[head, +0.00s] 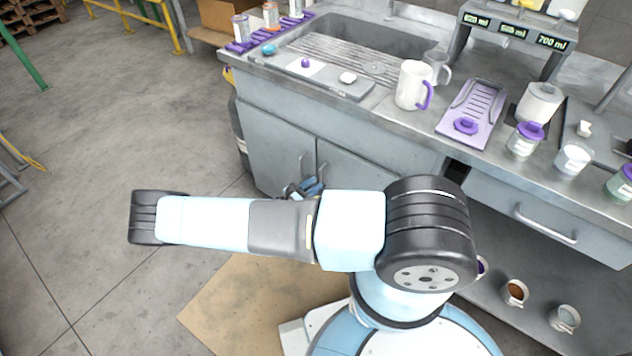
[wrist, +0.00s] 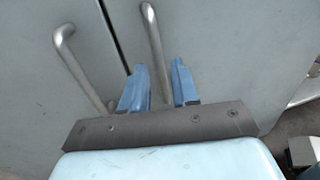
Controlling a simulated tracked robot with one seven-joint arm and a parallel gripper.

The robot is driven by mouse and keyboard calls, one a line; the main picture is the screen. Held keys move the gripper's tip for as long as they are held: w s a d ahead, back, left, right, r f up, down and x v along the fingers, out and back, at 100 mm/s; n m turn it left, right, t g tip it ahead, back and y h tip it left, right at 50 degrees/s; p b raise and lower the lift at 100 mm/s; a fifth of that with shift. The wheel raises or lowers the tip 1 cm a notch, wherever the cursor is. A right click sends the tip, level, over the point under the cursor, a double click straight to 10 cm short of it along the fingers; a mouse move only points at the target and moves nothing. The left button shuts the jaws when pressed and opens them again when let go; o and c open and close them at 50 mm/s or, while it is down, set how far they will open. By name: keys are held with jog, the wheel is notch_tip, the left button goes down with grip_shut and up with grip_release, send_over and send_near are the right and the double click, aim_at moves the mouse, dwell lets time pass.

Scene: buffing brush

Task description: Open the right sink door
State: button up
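The right sink door (head: 375,172) is a grey panel under the sink and looks closed. It also fills the right side of the wrist view (wrist: 235,55). Its metal bar handle (wrist: 153,38) runs down into the gap between my gripper's two blue fingers. My gripper (wrist: 159,68) is open, with one finger on each side of the handle's lower part. I cannot tell whether either finger touches it. In the head view my gripper (head: 305,187) is low in front of the doors, and my arm hides part of the right door.
The left sink door (head: 268,145) is closed, and its handle (wrist: 78,55) stands close to the left of my gripper. The counter above holds a sink (head: 340,45), a white mug (head: 412,86) and jars. An open shelf with cups (head: 516,292) is at right.

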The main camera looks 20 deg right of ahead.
aim_at(320, 180)
jog(key=shift+x, duration=1.95)
grip_shut()
